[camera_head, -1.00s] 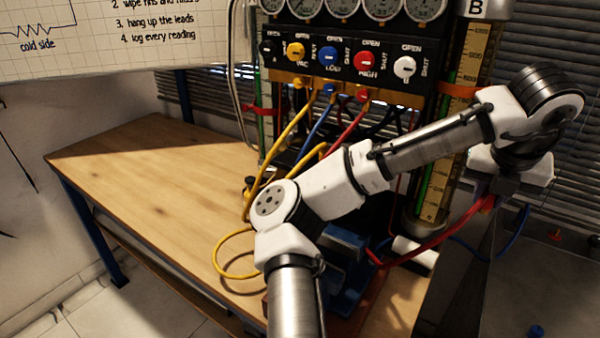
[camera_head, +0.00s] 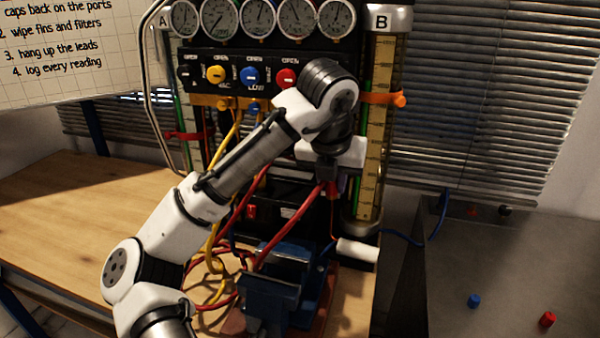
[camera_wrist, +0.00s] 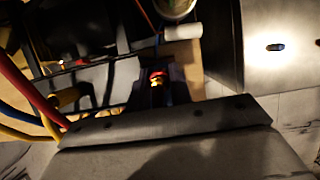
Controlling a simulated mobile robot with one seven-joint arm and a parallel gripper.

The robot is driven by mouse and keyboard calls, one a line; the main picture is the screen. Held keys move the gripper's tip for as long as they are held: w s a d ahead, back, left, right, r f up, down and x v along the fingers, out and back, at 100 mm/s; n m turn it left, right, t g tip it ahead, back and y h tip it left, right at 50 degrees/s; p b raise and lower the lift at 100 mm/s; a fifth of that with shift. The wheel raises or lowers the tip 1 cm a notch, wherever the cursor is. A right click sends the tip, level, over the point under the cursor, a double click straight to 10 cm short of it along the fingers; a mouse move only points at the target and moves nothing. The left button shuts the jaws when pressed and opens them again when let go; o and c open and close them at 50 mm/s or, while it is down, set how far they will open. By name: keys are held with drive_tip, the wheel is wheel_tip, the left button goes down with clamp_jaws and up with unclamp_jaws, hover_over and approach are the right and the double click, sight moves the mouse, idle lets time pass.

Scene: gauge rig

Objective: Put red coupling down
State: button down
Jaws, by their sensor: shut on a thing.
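The red coupling (camera_wrist: 157,75), with a brass-coloured part, shows between my gripper's fingers in the wrist view. My gripper (camera_head: 327,182) is shut on it. In the head view the coupling is too small and dark to make out, but the red hose (camera_head: 298,217) runs from the fingers down and left. My gripper is above the bench, left of the lower part of column B (camera_head: 371,194) and above and right of the blue vise (camera_head: 273,294). The coupling is held clear of the bench top.
The gauge panel (camera_head: 270,67) stands behind my arm. A white cylinder (camera_head: 357,250) lies below column B. Yellow hoses (camera_head: 213,245) loop left of the vise. At right, a grey unit (camera_head: 450,265) carries a blue cap (camera_head: 474,301) and a red cap (camera_head: 547,320). The left bench top (camera_head: 70,205) is clear.

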drive_tip(key=a, duration=0.2)
drive_tip(key=w+a+p, duration=0.1)
drive_tip(key=a, duration=0.2)
drive_tip(key=shift+w+a+p, duration=0.4)
drive_tip(key=shift+d+f, duration=0.15)
drive_tip(key=shift+f, duration=0.2)
drive_tip(key=shift+f, duration=0.15)
drive_tip(key=c, duration=1.3)
unclamp_jaws()
drive_tip(key=shift+o, duration=0.2)
drive_tip(key=d+b+v, duration=0.1)
drive_tip(key=v, duration=0.6)
drive_tip(key=shift+a+r, duration=0.4)
drive_tip(key=shift+a, duration=0.15)
drive_tip(key=shift+s, duration=0.15)
